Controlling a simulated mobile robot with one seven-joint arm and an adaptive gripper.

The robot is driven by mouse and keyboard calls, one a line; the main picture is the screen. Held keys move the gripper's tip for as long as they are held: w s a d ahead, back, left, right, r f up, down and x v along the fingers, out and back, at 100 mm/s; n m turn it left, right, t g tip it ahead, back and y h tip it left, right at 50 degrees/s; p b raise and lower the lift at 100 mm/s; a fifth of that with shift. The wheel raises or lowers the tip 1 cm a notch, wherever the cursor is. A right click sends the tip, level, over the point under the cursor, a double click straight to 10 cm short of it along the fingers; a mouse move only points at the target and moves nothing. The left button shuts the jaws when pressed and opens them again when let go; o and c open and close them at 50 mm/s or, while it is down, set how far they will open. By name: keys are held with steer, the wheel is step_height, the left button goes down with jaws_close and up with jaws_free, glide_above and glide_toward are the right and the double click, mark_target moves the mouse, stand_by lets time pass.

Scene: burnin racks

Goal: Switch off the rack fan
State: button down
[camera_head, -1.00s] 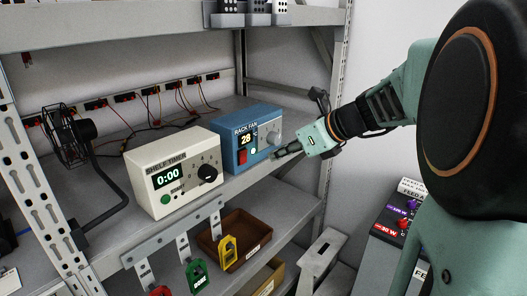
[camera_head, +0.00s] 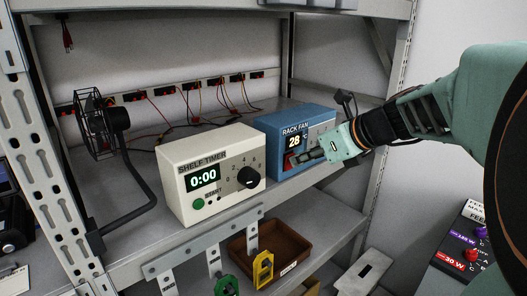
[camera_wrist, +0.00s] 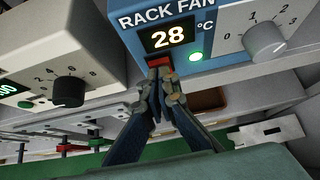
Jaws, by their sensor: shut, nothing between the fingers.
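The rack fan box (camera_head: 270,125) is blue and stands on the shelf, labelled RACK FAN, with its display (camera_head: 294,141) reading 28. In the wrist view the box (camera_wrist: 205,60) shows a lit green lamp (camera_wrist: 196,57), a grey dial (camera_wrist: 265,40) and a red switch (camera_wrist: 160,60) below the display. My gripper (camera_wrist: 161,72) is shut and empty, its fingertips at the red switch and partly covering it. I cannot tell whether they touch it. In the head view my gripper (camera_head: 304,157) is in front of the box, hiding its lower front.
The cream shelf timer (camera_head: 212,172), reading 0:00, stands left of the rack fan box. A small black fan (camera_head: 98,125) is at the left. A brown tray (camera_head: 283,240) and coloured tags are below the shelf. A feed panel (camera_head: 470,240) is at the lower right.

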steer(key=shift+r+p, duration=0.1)
steer(key=shift+p, duration=0.2)
steer(key=p, duration=0.2)
steer(key=shift+w+a+g+h+p, duration=0.2)
steer(key=shift+w+g+h+p, duration=0.05)
steer(key=shift+g+h+p, duration=0.05)
steer(key=shift+r, duration=0.1)
steer(key=shift+r+p, duration=0.75)
steer(key=shift+p, duration=0.15)
steer(key=shift+d, duration=0.1)
